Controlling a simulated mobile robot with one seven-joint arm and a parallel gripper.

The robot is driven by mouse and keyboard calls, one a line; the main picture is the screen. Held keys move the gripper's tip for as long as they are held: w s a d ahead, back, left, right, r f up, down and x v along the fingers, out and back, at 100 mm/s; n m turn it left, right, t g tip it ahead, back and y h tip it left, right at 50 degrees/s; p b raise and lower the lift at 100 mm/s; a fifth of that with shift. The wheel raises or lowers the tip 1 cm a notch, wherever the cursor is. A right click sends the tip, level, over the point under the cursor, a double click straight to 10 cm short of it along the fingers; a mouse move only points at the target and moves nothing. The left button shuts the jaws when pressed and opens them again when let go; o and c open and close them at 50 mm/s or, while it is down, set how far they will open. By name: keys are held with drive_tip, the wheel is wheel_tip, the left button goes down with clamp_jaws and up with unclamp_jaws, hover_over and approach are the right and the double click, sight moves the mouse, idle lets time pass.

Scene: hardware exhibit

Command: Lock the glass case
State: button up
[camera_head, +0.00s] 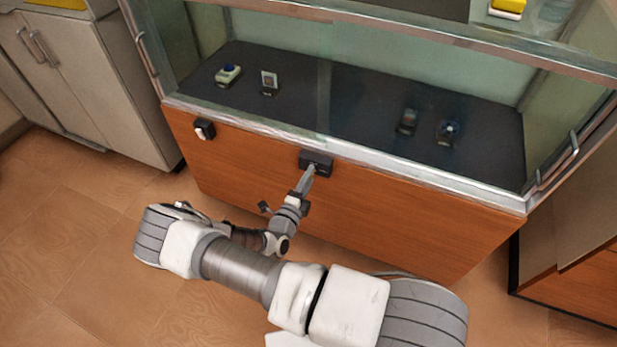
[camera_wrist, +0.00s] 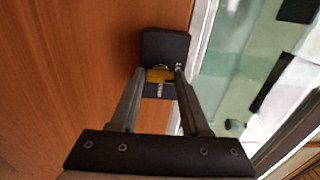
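The glass case (camera_head: 420,180) has a metal-framed display on a brown wooden base. A black lock box (camera_head: 316,158) sits on the wooden front just below the glass. In the wrist view, the lock box (camera_wrist: 178,48) has a yellow key (camera_wrist: 160,74) at its face. My gripper (camera_head: 311,171) reaches up to the lock box. In the wrist view, my gripper's fingertips (camera_wrist: 160,80) are on both sides of the key, which fills the gap between them. How deep the key sits in the lock is hidden.
A small black-and-white fixture (camera_head: 204,129) is on the wooden front at left. Several small items stand on the dark shelf (camera_head: 330,100) behind the glass. A grey cabinet (camera_head: 95,85) is at left and another wooden unit (camera_head: 575,270) at right. The floor at lower left is clear.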

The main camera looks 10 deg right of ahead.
drive_tip(key=o, duration=0.4)
drive_tip(key=p+v, duration=0.2)
drive_tip(key=v, duration=1.5)
drive_tip(key=shift+s+a, duration=0.15)
drive_tip(key=shift+r, duration=0.1)
